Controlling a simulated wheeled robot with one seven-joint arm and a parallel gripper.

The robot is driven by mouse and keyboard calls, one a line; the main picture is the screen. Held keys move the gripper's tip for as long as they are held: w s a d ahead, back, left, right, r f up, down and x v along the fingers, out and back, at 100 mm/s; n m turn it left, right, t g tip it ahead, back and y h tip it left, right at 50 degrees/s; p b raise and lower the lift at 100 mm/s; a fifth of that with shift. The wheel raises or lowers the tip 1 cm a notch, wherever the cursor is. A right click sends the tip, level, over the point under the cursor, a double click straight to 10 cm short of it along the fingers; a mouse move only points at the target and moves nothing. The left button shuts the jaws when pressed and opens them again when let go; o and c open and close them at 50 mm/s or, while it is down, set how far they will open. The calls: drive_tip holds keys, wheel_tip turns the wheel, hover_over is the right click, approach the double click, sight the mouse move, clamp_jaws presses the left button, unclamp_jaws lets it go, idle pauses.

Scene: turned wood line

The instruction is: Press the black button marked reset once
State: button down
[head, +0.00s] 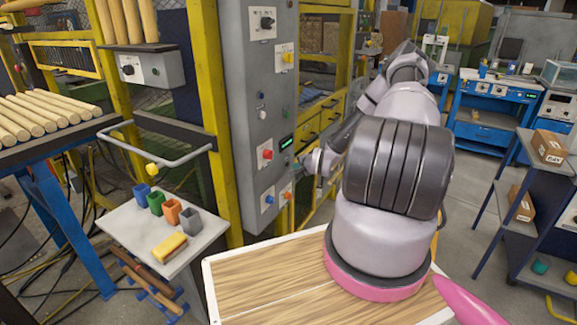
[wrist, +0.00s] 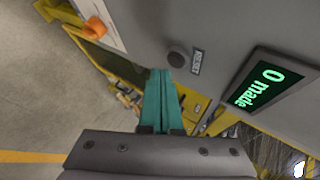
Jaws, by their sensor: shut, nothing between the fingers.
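A round black button (wrist: 177,58) sits on the grey control panel (wrist: 225,25) in the wrist view, with a small label (wrist: 196,62) beside it, too blurred to read surely. My gripper (wrist: 160,72) has teal fingers, shut together and empty. Their tips lie just below and left of the button in the wrist view; I cannot tell whether they touch the panel. A green display (wrist: 268,86) to the right of the button reads "0 made". In the head view, my gripper (head: 297,168) is at the panel's right edge, and the black button cannot be made out there.
The tall grey panel (head: 240,100) also carries a red knob (head: 267,154), blue knobs and an orange one (head: 286,192). An orange knob (wrist: 95,27) shows at the wrist view's upper left. A small table (head: 130,225) with coloured cups stands left of the panel.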

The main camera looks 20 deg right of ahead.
drive_tip(key=s+d, duration=0.1)
drive_tip(key=s, duration=0.1)
drive_tip(key=s+d, duration=0.2)
idle(0.3)
idle(0.5)
drive_tip(key=s+a+r+n+g, duration=0.1)
drive_tip(key=s+a+r+n, duration=0.15)
drive_tip(key=r, duration=0.95)
drive_tip(key=s+a+r+n+g+h, duration=0.1)
drive_tip(key=s+a+r+n+g, duration=0.15)
drive_tip(key=r, duration=0.85)
drive_tip(key=s+a+r+n+g, duration=0.1)
drive_tip(key=s+a+r+n, duration=0.2)
drive_tip(key=r, duration=0.9)
drive_tip(key=s+a+r+n, duration=0.1)
drive_tip(key=s+a+r, duration=0.2)
drive_tip(key=s+r, duration=0.2)
drive_tip(key=s+a+r+n+y, duration=0.1)
drive_tip(key=s+a+r, duration=0.3)
drive_tip(key=s, duration=0.8)
drive_tip(key=s+a+r+n+y, duration=0.1)
drive_tip(key=s+a+r, duration=0.2)
drive_tip(key=s+r, duration=0.5)
drive_tip(key=shift+s+a+n, duration=0.4)
drive_tip(key=shift+s, duration=0.35)
